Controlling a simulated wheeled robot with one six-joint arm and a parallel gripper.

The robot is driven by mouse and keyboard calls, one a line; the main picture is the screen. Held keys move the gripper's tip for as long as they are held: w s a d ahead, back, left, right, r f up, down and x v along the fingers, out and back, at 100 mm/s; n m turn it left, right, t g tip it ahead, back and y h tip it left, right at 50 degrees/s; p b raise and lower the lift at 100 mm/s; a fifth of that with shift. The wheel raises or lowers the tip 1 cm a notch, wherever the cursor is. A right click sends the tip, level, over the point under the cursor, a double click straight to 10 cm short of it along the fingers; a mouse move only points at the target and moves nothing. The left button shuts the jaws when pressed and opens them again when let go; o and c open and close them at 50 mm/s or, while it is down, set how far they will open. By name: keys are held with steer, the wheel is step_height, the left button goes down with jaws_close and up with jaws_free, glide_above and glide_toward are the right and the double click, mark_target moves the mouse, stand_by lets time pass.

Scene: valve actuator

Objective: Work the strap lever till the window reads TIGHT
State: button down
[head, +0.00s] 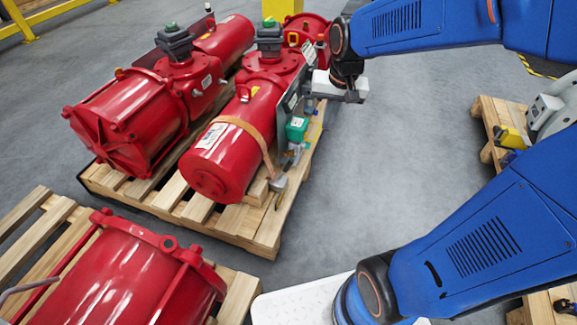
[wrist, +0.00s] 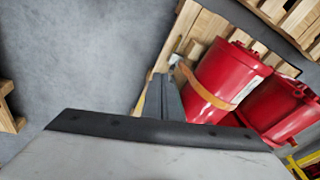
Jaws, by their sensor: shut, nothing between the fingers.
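An orange strap (head: 252,137) runs over the front end of a red valve actuator (head: 230,150) on a pallet. It comes down the right side to a small grey metal fitting (head: 279,184) near the pallet edge, which may be the strap lever. No window wording can be read. The strap also shows in the wrist view (wrist: 205,92).
Another red actuator (head: 135,115) lies to the left on the same pallet (head: 255,229). One more lies in front (head: 130,275). The grey floor right of the pallet is clear.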

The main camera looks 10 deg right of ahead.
steer(key=w+a+f+m+g, duration=0.1)
steer(key=w+a+f+m, duration=0.1)
steer(key=w+f, duration=0.9)
steer(key=w+a+f+m+g, duration=0.2)
steer(key=w+f, duration=0.9)
steer(key=f, duration=0.7)
steer(key=shift+a+m, duration=0.35)
steer(key=shift+m, duration=0.45)
steer(key=shift+f, duration=0.1)
